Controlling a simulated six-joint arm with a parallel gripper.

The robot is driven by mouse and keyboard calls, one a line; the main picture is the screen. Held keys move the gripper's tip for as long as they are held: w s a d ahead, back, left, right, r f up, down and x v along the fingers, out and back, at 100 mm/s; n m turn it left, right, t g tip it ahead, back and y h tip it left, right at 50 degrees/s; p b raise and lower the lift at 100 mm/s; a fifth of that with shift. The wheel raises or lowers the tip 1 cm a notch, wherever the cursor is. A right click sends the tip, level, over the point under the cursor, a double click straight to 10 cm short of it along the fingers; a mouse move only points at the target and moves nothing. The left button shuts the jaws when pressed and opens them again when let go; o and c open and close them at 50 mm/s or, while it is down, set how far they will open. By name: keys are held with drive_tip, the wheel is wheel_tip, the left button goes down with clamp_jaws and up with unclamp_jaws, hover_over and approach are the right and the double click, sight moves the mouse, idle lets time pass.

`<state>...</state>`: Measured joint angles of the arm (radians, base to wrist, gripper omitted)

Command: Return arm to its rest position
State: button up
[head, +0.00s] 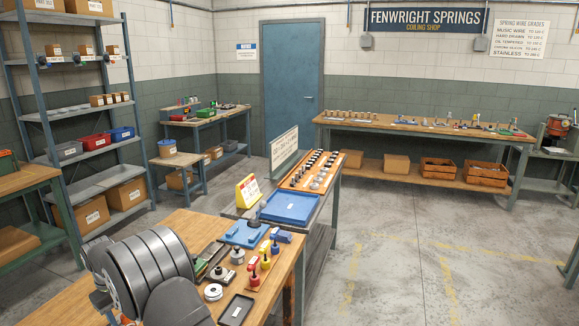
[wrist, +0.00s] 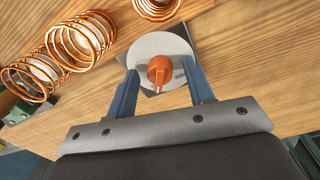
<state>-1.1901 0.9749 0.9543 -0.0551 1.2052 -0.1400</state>
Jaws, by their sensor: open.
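In the wrist view my gripper (wrist: 160,76) is open, its two blue fingers apart. Between the fingers in the picture is an orange knob (wrist: 159,69) on a white disc (wrist: 147,47) with dark lettering. Nothing is clamped; I cannot tell how far the fingertips are above the disc. A dark flat piece shows partly under the disc. In the head view large grey rounded arm parts of mine fill the lower left and hide part of the near bench (head: 187,222). The gripper is not clearly visible there.
Copper coil springs (wrist: 80,40) lie left of the disc, with another coil (wrist: 157,8) above it. The near bench carries a blue fixture (head: 243,234), red-knobbed pieces (head: 254,279) and a dark tray (head: 236,310). A blue tray (head: 290,207) lies beyond. Floor to the right is clear.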

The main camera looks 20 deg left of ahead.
idle(0.6)
drive_tip(key=m, duration=0.4)
drive_tip(key=shift+m, duration=0.4)
drive_tip(key=m, duration=0.5)
idle(0.4)
